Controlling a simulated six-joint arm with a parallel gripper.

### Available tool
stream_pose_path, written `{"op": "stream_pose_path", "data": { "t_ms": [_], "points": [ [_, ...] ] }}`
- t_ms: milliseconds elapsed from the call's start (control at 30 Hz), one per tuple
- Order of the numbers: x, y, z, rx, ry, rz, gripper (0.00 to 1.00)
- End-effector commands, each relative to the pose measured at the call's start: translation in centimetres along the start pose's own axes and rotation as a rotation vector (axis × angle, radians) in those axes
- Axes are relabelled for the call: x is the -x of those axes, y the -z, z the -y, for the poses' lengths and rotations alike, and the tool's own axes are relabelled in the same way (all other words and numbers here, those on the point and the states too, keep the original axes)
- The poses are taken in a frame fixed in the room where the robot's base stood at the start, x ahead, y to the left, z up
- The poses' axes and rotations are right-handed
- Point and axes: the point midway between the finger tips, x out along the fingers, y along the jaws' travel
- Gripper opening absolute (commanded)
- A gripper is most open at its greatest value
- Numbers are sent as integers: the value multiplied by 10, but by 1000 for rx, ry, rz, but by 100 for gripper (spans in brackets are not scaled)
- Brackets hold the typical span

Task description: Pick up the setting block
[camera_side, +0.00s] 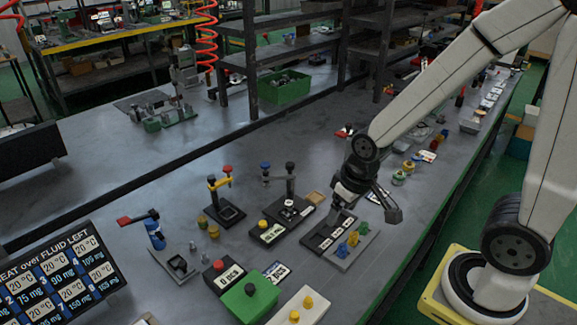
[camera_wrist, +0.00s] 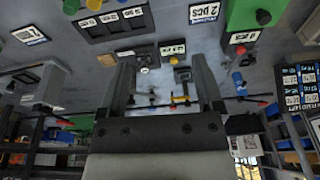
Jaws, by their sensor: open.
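I cannot tell for sure which piece is the setting block; no label naming it can be read. My gripper (camera_side: 368,212) is open and empty, above a black slotted tray (camera_side: 318,238) on the bench. In the wrist view, the two fingers of my gripper (camera_wrist: 163,70) stand wide apart with nothing between their tips. Beyond them is a black fixture with a white label and a pale round part (camera_wrist: 145,62). A dark fixture with a yellow arm (camera_side: 221,210) stands to its left in the side view. The black tray also shows in the wrist view (camera_wrist: 118,28).
Beside the tray is a grey plate with blue and yellow knobs (camera_side: 352,250). In front are a green box with a black knob (camera_side: 248,298) and a white box with yellow knobs (camera_side: 302,310). A blue press with a red handle (camera_side: 154,232) stands left.

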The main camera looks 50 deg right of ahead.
Motion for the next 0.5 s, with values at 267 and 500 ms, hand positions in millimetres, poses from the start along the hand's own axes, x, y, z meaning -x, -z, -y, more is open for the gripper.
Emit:
{"op": "stream_pose_path", "data": {
  "t_ms": [267, 500],
  "points": [
    [-20, 15, -13, -299, 49, 134, 84],
    [-47, 36, -25, -666, 143, 291, 84]
  ]
}}
